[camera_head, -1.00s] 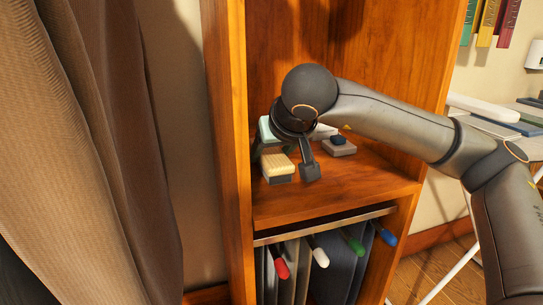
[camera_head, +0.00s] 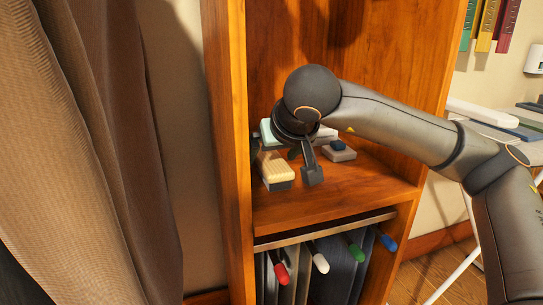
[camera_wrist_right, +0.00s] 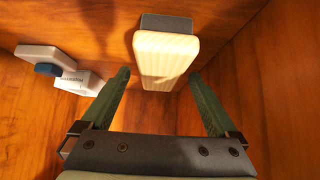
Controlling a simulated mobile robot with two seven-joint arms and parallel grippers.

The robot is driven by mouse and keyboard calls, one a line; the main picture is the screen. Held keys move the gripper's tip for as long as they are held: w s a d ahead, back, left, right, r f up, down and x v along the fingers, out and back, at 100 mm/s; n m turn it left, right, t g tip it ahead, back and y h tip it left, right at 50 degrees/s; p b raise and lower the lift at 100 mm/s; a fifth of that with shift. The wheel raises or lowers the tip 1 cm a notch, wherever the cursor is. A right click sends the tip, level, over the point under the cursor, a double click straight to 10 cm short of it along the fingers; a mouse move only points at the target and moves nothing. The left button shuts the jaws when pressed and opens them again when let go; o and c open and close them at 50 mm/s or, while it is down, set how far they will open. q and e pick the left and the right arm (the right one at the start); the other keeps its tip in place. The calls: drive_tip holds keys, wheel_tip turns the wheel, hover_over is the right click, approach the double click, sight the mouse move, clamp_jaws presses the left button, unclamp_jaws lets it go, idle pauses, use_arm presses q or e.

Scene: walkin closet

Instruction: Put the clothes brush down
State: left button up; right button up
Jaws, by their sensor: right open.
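The clothes brush (camera_head: 274,166) has a pale ridged wooden body over a dark base and sits on the wooden shelf (camera_head: 335,195), near its left side. My right gripper (camera_head: 303,165) is beside it, to its right in the head view. In the right wrist view the brush (camera_wrist_right: 165,62) shows between and a little beyond the open green fingers of my right gripper (camera_wrist_right: 158,76), with a visible gap near each finger. The gripper is empty. Whether a finger touches the brush cannot be told. My left gripper does not show.
Cabinet walls close in on the left and back. Red (camera_head: 281,273), white, green and blue hanger ends stick out below. The shelf's front right is clear.

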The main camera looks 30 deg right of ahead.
drive_tip(key=p+v, duration=0.2)
drive_tip(key=v, duration=0.9)
drive_tip(key=shift+p, duration=0.4)
